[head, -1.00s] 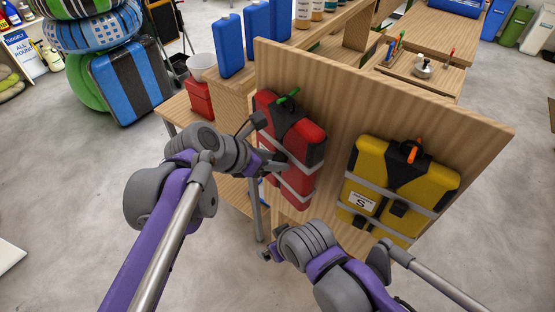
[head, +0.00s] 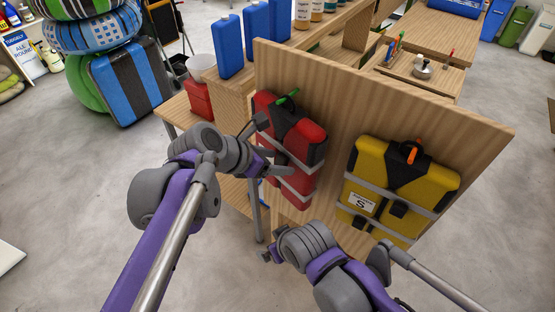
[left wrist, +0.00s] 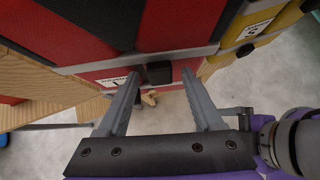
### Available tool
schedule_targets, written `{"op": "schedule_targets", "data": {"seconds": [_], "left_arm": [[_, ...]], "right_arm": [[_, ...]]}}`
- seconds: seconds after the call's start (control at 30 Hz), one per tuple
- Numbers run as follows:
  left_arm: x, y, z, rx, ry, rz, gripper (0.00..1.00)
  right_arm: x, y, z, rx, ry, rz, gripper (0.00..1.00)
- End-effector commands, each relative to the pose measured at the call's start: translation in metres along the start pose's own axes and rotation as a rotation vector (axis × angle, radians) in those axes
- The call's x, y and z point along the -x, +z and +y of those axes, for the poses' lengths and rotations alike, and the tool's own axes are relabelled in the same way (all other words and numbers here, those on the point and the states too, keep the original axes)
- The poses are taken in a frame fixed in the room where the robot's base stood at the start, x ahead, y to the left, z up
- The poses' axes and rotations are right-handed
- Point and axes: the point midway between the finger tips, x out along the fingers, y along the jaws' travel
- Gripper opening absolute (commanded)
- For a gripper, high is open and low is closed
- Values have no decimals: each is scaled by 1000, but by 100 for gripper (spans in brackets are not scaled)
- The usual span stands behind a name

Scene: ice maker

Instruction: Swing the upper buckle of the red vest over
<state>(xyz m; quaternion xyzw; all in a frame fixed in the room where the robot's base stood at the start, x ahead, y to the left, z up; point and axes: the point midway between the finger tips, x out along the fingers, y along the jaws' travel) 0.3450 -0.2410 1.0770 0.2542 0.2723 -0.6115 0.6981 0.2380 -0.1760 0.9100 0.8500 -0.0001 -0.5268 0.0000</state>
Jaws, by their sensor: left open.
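The red vest (head: 302,135), red with black panels and a green clip on top, hangs on the wooden board, with two grey straps across it. My left gripper (head: 281,163) is at its left front, by the upper strap, partly covering it. In the left wrist view my left gripper (left wrist: 161,76) is open, fingers apart. A black buckle (left wrist: 159,72) on the grey strap (left wrist: 100,66) shows between the fingertips; I cannot tell if they touch it. My right gripper (head: 267,256) is low, below the board and away from the vest; its fingers are unclear.
A yellow vest (head: 375,170) with grey straps hangs to the right on the same wooden board (head: 330,85). Blue containers (head: 229,47) and a red box (head: 199,99) stand behind at the left.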

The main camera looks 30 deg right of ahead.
Motion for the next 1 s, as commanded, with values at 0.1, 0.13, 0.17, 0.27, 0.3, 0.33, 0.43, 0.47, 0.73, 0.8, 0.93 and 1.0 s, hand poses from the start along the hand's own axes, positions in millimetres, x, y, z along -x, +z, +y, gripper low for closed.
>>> {"op": "schedule_targets", "data": {"seconds": [0.1, 0.13, 0.17, 0.27, 0.3, 0.33, 0.43, 0.47, 0.73, 0.8, 0.93, 1.0], "left_arm": [[12, 1, 1, 0, 2, 0, 68], [15, 2, 1, 0, 2, 0, 68], [18, 2, 1, 0, 2, 0, 68], [29, 2, 1, 0, 3, 0, 68], [33, 2, 1, 0, 3, 0, 68], [36, 2, 1, 0, 3, 0, 68], [46, 2, 1, 0, 2, 0, 68], [49, 2, 0, 0, 2, 0, 68], [68, 1, 0, -1, 1, 0, 68], [69, 1, 0, -1, 0, 0, 68], [69, 0, 0, 0, 0, 0, 68], [69, 0, 0, 0, 0, 0, 68]], "right_arm": [[6, -5, 0, 0, 0, 4, 100], [8, -7, 0, 0, 0, 5, 100], [9, -8, 0, 0, 0, 6, 100], [13, -12, 0, 0, 0, 9, 100], [15, -14, 0, 0, 0, 11, 100], [16, -15, 0, 0, 0, 12, 100], [20, -19, 0, 0, 0, 15, 100], [22, -20, 0, 0, 0, 16, 100], [29, -28, 0, 0, 0, 23, 100], [29, -28, 0, 0, 0, 23, 100], [29, -28, 0, 0, 0, 23, 100], [29, -28, 0, 0, 0, 23, 100]]}}
